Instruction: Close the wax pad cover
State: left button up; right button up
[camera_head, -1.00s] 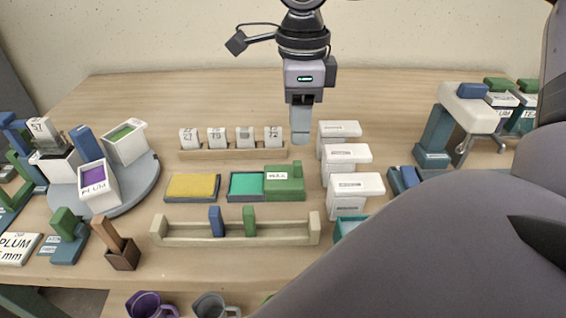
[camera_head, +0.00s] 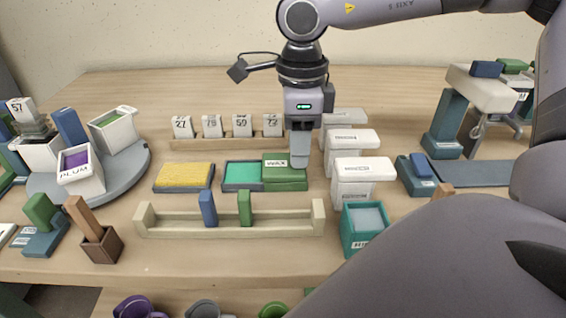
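The wax pad is a small dark-edged tray with a bright green pad (camera_head: 241,175), in the middle of the table. Its green cover (camera_head: 284,178), with a white label that seems to read WAX, stands at the right side of the pad and leaves the green surface bare. My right gripper (camera_head: 300,163) comes down from above at the cover's right end. Its fingers look closed together, with nothing visible between them. The fingertips overlap the cover's back right corner in view; I cannot tell whether they touch it. My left gripper is not in view.
A yellow pad (camera_head: 184,177) lies left of the wax pad. A row of number blocks (camera_head: 241,127) stands behind, and a cream rack (camera_head: 232,224) with upright pieces lies in front. White-topped boxes (camera_head: 352,140) stand close to the gripper's right.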

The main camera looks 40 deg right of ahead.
aim_at(269, 164)
jog(key=c, duration=0.5)
grip_shut()
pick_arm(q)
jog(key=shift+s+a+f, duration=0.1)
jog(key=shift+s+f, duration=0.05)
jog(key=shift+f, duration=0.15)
pick_arm(e)
jog(key=shift+w+a+b, duration=0.3)
jog(key=shift+w+a, duration=0.5)
jog(key=shift+a, duration=0.15)
jog(key=shift+w+a, duration=0.75)
jog(key=shift+a, duration=0.15)
jog(key=shift+w+a, duration=0.65)
jog(key=shift+a, duration=0.15)
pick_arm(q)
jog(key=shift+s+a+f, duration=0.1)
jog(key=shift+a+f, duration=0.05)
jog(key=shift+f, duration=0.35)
pick_arm(e)
jog(key=o, duration=0.6)
grip_release()
